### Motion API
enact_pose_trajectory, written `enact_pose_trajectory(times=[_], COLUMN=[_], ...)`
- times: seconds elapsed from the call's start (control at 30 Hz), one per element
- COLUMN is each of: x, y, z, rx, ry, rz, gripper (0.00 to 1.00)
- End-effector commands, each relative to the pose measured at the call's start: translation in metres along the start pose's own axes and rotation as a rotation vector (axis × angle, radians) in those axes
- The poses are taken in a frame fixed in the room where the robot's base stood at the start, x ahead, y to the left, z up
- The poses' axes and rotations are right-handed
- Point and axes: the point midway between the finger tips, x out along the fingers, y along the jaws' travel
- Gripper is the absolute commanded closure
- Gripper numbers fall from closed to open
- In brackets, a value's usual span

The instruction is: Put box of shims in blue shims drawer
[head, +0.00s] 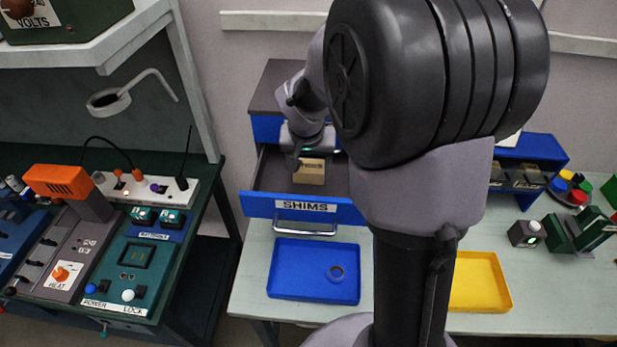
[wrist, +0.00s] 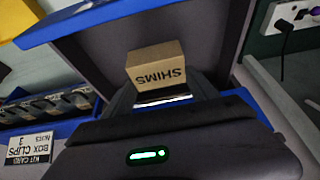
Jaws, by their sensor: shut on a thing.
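The box of shims (head: 309,171) is a small brown carton. In the wrist view the box (wrist: 157,66) shows the word SHIMS, upside down. My gripper (head: 304,156) is shut on it, with the fingers (wrist: 163,97) at its near side. The blue shims drawer (head: 262,206) is pulled open, with a SHIMS label and a metal handle on its front. The box is over or inside the open drawer; I cannot tell whether it touches the floor of the drawer. My arm hides the right part of the drawer in the head view.
A blue tray (head: 287,284) with a small ring in it lies in front of the drawer. A yellow tray (head: 480,281) is to the right. A bench with a power panel (head: 124,268) stands at the left. Clip boxes (wrist: 47,107) show at the left in the wrist view.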

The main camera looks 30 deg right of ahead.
Motion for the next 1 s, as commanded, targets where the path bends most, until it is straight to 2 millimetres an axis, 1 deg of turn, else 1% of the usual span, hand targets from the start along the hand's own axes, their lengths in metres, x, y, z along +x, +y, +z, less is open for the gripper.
enact_pose_trajectory(times=[0.13, 0.23, 0.3, 0.5, 0.67, 0.7, 0.77, 0.8, 1.0], x=[0.028, 0.043, 0.047, 0.045, 0.050, 0.048, 0.048, 0.048, 0.048], y=[0.000, 0.000, 0.000, 0.000, 0.000, 0.000, 0.000, 0.000, 0.000], z=[0.013, 0.019, 0.020, 0.019, 0.021, 0.020, 0.020, 0.020, 0.020], rx=[-0.001, -0.001, -0.001, 0.000, -0.001, -0.001, -0.001, -0.001, -0.001], ry=[-0.003, -0.002, -0.001, 0.000, 0.001, 0.000, 0.000, 0.000, 0.000], rz=[0.000, 0.000, -0.001, -0.001, -0.001, -0.001, -0.001, -0.001, -0.001], gripper=[0.76, 0.76, 0.76, 0.76, 0.76, 0.25, 0.13, 0.11, 0.11])
